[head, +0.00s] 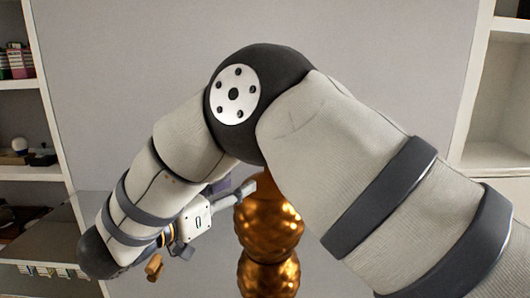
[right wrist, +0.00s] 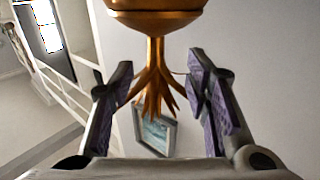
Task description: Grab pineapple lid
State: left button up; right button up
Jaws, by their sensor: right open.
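A shiny golden pineapple-like object (head: 268,222) stands low in the middle of the head view, its top hidden by my right arm. In the right wrist view a golden leafy stem (right wrist: 155,85) under a flared golden piece (right wrist: 155,20) appears, leaves pointing down in the picture. I cannot tell for sure which part is the lid. My right gripper (head: 238,188) is left of the golden object's top in the head view. In the wrist view its purple-padded fingers (right wrist: 160,80) are open, one on each side of the leaves, with gaps. My left gripper is out of view.
A second rounded golden section (head: 268,275) shows directly below. White shelves (head: 32,110) stand at the left, and another white shelf (head: 500,95) at the right. A dark glossy surface (head: 45,235) lies at lower left. A framed picture (right wrist: 155,130) shows behind the leaves.

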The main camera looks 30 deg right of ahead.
jog(key=x, duration=0.5)
jog(key=shift+s+d+r, duration=0.15)
jog(key=shift+s+d, duration=0.1)
jog(key=shift+d, duration=0.2)
jog(key=x, duration=0.5)
jog(key=shift+w+d+r+p, duration=0.2)
jog(key=shift+d+p, duration=0.1)
jog(key=shift+a, duration=0.1)
grip_shut()
